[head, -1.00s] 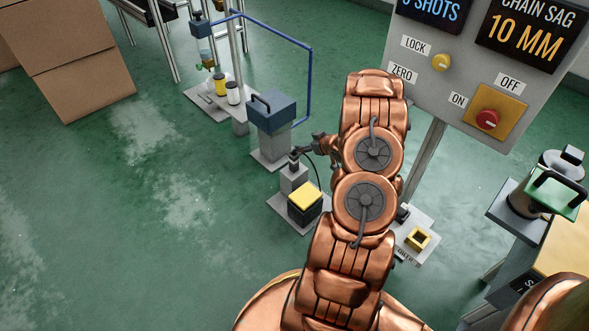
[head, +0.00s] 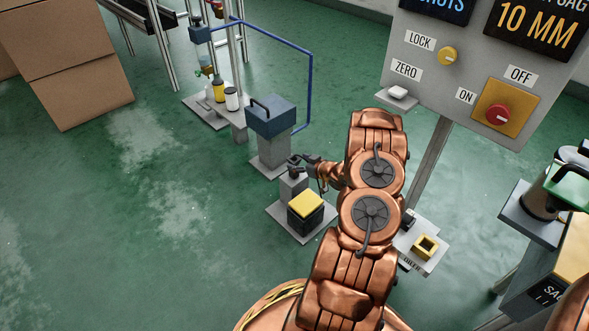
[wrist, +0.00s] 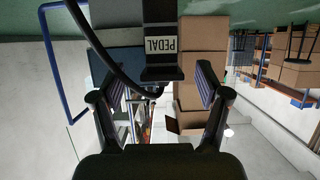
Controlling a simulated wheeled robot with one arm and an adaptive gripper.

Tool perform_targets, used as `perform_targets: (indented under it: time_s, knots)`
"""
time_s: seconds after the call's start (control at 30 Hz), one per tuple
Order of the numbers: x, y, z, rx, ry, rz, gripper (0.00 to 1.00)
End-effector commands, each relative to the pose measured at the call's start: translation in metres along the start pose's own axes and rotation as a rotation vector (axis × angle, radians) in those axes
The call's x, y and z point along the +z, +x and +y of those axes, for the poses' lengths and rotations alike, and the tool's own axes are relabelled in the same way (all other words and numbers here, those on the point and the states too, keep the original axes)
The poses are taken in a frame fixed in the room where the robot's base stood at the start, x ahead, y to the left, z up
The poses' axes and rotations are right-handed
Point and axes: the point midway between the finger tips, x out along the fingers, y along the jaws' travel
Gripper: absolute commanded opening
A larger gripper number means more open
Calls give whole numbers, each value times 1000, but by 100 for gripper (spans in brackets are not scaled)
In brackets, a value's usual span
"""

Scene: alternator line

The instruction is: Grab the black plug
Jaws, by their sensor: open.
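The black plug (wrist: 162,72) carries a white "PEDAL" label and stands between my gripper's two fingers in the wrist view, which looks upside down. A black cable curves from it to the upper left. My gripper (wrist: 154,78) is open, with a finger on each side of the plug and visible gaps to both. In the head view the plug (head: 294,161) is a small dark shape on top of a grey post (head: 293,185). My gripper (head: 307,161) is beside it on the right, and its fingers partly blend with the plug.
A yellow-topped black block (head: 306,206) stands just in front of the post. A blue-grey box with a handle (head: 272,116) stands behind it. A control panel (head: 430,100) is at the right. Open green floor lies to the left.

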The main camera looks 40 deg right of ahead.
Motion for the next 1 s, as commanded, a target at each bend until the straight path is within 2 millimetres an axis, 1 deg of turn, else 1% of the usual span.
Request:
perform_targets:
  time_s: [0.03,0.1,0.2,0.47,1.0]
  knots:
    - [2,9,-2,-2,-3,0,75]
    - [2,19,-3,-2,-1,0,75]
    - [2,28,-3,-2,0,-1,75]
    - [0,30,-3,0,3,-1,74]
    - [-1,30,-2,0,2,0,18]
